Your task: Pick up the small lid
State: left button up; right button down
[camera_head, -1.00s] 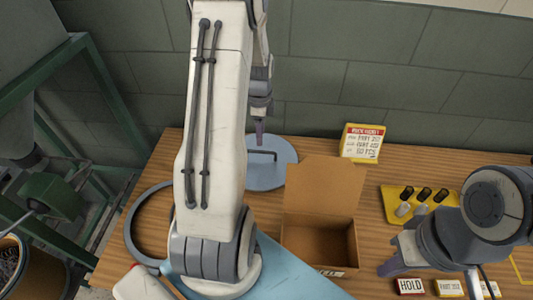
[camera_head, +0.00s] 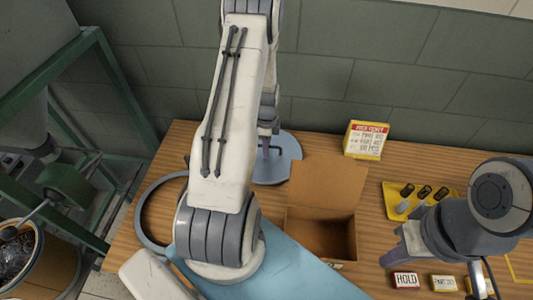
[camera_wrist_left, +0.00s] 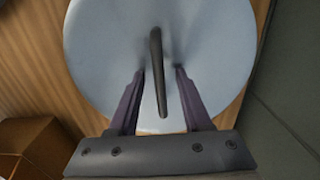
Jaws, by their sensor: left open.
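The small lid is a flat grey-blue disc (camera_head: 285,168) with a dark bar handle, lying at the back of the wooden table by the wall. It fills much of the left wrist view (camera_wrist_left: 100,45). My left gripper (camera_head: 266,150) is over the lid, pointing down. In the left wrist view its fingers (camera_wrist_left: 160,71) are open, one on each side of the dark handle (camera_wrist_left: 157,60), with gaps visible on both sides. My right gripper (camera_head: 396,255) is at the right of the table, away from the lid; its fingers are mostly hidden by its wrist.
An open cardboard box (camera_head: 322,238) stands right of the lid. A yellow tray (camera_head: 393,200) with dark cylinders, a red-and-white sign block (camera_head: 366,140) and a HOLD block (camera_head: 405,280) are further right. A grey ring (camera_head: 144,220) and a blue sheet (camera_head: 290,272) lie left and front.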

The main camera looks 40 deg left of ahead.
pick_arm(q)
grip_shut()
dwell(1.3)
